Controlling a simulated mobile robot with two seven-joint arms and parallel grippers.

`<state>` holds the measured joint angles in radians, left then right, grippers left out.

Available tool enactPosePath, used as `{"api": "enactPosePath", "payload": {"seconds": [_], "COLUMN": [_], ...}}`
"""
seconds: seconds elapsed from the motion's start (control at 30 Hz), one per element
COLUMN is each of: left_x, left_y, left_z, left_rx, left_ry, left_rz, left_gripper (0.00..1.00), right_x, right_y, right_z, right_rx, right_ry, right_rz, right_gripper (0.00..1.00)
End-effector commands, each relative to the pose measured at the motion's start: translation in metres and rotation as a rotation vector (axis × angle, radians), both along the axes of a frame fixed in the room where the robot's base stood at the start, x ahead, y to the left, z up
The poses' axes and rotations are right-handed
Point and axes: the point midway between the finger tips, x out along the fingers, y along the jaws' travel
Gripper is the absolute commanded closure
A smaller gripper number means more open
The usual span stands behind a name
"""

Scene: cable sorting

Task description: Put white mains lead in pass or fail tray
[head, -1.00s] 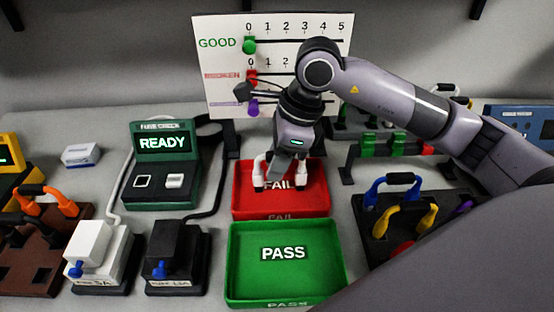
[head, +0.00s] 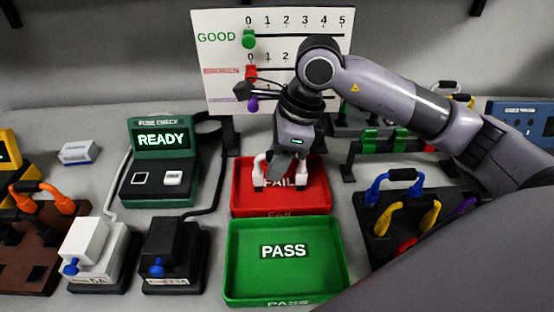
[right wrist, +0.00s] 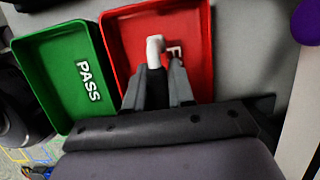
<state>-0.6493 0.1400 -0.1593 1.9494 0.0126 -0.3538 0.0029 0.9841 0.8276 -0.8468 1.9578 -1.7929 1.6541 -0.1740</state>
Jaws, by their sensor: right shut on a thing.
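My right gripper (head: 283,174) is shut on the white mains lead (head: 259,171), over the red FAIL tray (head: 324,206). The lead's two white ends hang down on either side of the fingers. In the right wrist view, a white end (right wrist: 155,50) shows at the fingertips in front of the red tray (right wrist: 199,25). I cannot tell whether the lead touches the tray floor. The green PASS tray (head: 284,285) lies just in front of the red one and looks empty. My left gripper is not in view.
Left of the trays stand a green fuse checker (head: 160,140) reading READY and white (head: 88,240) and black (head: 172,245) socket boxes. Right of them is a dark rack of coloured leads (head: 375,225). A tally board (head: 222,75) stands behind.

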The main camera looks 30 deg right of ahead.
Motion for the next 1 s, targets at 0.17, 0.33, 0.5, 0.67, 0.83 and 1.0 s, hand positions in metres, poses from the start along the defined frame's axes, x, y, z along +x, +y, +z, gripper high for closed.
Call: {"api": "enactPosePath", "payload": {"seconds": [0.17, 0.33, 0.5, 0.67, 0.83, 1.0], "left_x": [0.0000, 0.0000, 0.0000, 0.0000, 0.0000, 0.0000], "left_y": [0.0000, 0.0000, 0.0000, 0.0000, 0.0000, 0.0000], "left_z": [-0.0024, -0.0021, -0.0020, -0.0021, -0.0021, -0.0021], "left_rx": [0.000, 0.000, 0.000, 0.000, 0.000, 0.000], "left_ry": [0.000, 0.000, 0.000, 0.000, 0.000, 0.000], "left_rz": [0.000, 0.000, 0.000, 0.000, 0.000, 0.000], "left_gripper": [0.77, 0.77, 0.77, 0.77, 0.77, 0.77], "right_x": [0.0001, 0.0000, 0.0000, 0.0001, -0.0002, -0.0002], "right_y": [-0.0001, -0.0002, -0.0001, -0.0001, -0.0001, -0.0001], "right_z": [-0.0009, -0.0006, -0.0007, -0.0008, -0.0012, -0.0012], "right_rx": [0.000, 0.000, 0.000, 0.000, -0.001, 0.000], "right_ry": [-0.001, 0.000, 0.000, 0.000, 0.000, 0.001], "right_rz": [0.000, 0.000, 0.000, 0.000, 0.000, 0.000], "right_gripper": [1.00, 1.00, 0.47, 0.47, 0.17, 0.17]}}
